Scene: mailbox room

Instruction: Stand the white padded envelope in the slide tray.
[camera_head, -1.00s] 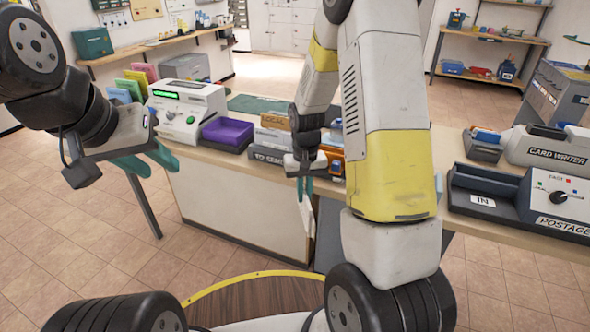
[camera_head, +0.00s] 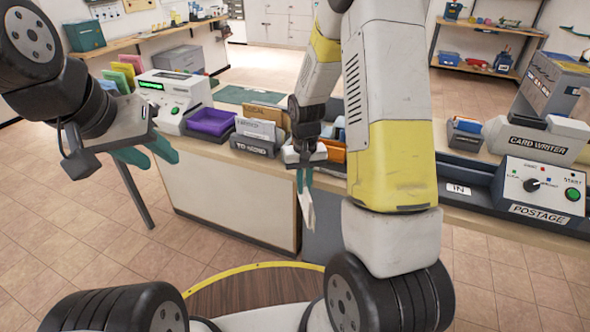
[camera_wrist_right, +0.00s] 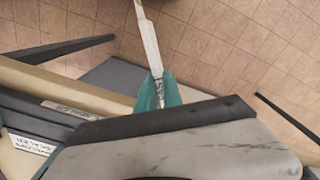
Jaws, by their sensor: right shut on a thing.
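My right gripper (camera_head: 304,180) is shut on the white padded envelope (camera_head: 307,212), which hangs below the fingers, narrow edge showing. In the right wrist view the envelope (camera_wrist_right: 149,42) sticks out from between the teal fingertips (camera_wrist_right: 157,90), over the floor. It is in front of the counter's near edge, apart from any tray. A long dark tray (camera_head: 453,201) labelled IN lies by the postage machine (camera_head: 540,189); it looks like the slide tray, partly hidden by my right arm. My left gripper (camera_head: 147,157) is open and empty at the left.
The counter (camera_head: 230,198) holds a green-screened scale (camera_head: 172,98), a purple tray (camera_head: 210,121), a box of tan folders (camera_head: 262,125) and the card writer (camera_head: 537,138). Coloured folders (camera_head: 122,75) stand at the left. The tiled floor (camera_head: 90,235) in front is clear.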

